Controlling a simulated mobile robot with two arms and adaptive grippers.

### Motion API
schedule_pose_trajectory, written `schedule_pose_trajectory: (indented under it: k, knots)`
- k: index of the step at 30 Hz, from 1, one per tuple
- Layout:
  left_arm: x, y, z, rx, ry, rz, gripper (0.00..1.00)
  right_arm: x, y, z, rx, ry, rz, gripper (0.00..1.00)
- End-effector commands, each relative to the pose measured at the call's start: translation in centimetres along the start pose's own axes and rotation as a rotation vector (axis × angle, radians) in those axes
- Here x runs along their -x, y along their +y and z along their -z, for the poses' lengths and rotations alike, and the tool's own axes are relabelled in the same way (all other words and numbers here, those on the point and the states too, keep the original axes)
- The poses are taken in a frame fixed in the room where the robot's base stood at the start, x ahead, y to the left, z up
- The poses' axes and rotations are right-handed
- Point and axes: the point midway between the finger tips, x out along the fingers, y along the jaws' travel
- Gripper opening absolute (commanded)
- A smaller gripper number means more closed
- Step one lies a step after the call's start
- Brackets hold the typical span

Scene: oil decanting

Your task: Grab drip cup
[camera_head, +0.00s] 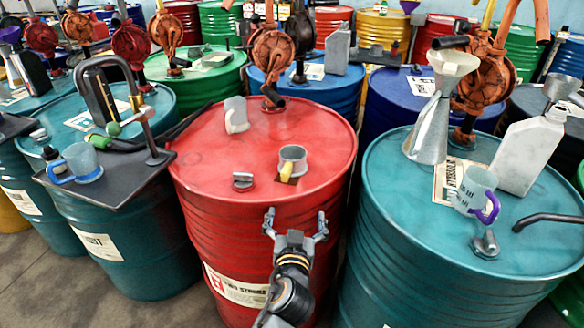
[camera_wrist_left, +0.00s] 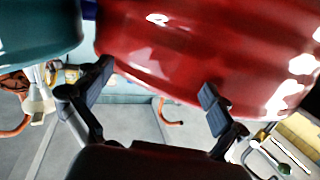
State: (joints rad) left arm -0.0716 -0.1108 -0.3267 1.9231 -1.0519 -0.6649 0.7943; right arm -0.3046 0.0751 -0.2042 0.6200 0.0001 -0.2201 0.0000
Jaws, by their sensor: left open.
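A grey cup with a yellow handle (camera_head: 292,160) stands upright on the front part of the red drum's lid (camera_head: 218,135). Its handle points toward me. Two other cups are in the head view: one with a blue handle (camera_head: 82,160) on the left, one with a purple handle (camera_head: 476,188) on the right. I cannot tell which the task means. My left gripper (camera_head: 296,220) is open and empty, in front of the red drum and nearer to me than the yellow-handled cup. In the left wrist view its fingers (camera_wrist_left: 156,80) are spread before the red drum wall (camera_wrist_left: 210,45); no cup shows there.
A small metal cap (camera_head: 242,181) and a grey container (camera_head: 236,115) are on the red lid. An orange pump (camera_head: 272,55) rises at its back. The right teal drum bears a funnel can (camera_head: 430,120), a white jug (camera_head: 525,150) and a metal fitting (camera_head: 486,244).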

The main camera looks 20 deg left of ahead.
Motion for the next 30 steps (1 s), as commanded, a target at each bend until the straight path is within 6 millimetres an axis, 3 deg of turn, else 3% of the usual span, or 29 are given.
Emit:
schedule_pose_trajectory:
  k: [3, 6, 18, 25, 30]
  knots:
    - [0.6, -1.2, 3.7, 0.050, 0.077, 0.042, 0.96, -0.4, -0.5, -0.1, -0.002, 0.000, 0.005, 0.40]
    - [0.4, -1.8, 5.4, 0.069, 0.108, 0.060, 0.96, -0.3, -0.4, 0.0, -0.002, 0.000, 0.005, 0.40]
    - [-6.5, -2.3, 6.5, 0.068, 0.112, 0.062, 0.96, 1.0, 0.8, 0.3, -0.004, 0.002, -0.009, 0.40]
    - [-8.1, -2.3, 6.8, 0.069, 0.111, 0.061, 0.96, 1.4, 0.8, 0.4, -0.003, 0.003, -0.010, 0.40]
    - [-10.6, -2.2, 8.0, 0.068, 0.112, 0.062, 0.96, 2.5, 0.8, 0.5, -0.003, 0.003, -0.010, 0.40]
